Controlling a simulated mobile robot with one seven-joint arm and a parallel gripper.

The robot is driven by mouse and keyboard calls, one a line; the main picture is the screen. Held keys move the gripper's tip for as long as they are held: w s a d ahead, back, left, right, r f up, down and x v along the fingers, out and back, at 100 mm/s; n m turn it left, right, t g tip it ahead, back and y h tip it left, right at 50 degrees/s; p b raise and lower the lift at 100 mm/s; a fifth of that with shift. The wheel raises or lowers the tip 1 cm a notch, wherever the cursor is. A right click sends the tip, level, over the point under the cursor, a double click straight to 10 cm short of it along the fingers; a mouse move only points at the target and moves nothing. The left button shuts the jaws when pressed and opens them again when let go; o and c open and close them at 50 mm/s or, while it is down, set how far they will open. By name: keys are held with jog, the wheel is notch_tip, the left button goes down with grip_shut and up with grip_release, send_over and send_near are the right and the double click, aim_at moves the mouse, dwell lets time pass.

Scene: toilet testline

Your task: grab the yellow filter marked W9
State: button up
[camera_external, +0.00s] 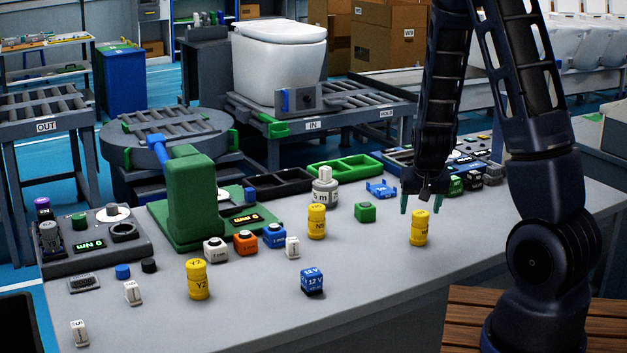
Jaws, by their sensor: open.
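Three yellow filters stand upright on the grey bench. One (419,229) is on the right, and its marking is too small to read for sure. One (317,222) is near the middle, with a mark that seems to start with N. One (197,280) at the front left is marked Y2. I cannot make out W9 for certain on any of them. My gripper (422,204) points down, open, with its green fingertips just above or beside the top of the right filter. I cannot tell whether they touch it.
A small green block (365,212) and a blue bracket (381,189) lie left of my gripper. Dark and green blocks (473,182) sit close behind it on the right. A green press (188,200) stands at left. The bench front right is clear.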

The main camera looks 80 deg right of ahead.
aim_at(421, 214)
jog(key=shift+x, duration=0.85)
jog(key=shift+s+x, duration=0.15)
jog(key=shift+x, duration=0.55)
jog(key=shift+s+x, duration=0.2)
jog(key=shift+x, duration=1.65)
jog(key=shift+a, duration=0.1)
jog(key=shift+c, duration=0.5)
jog(key=c, duration=1)
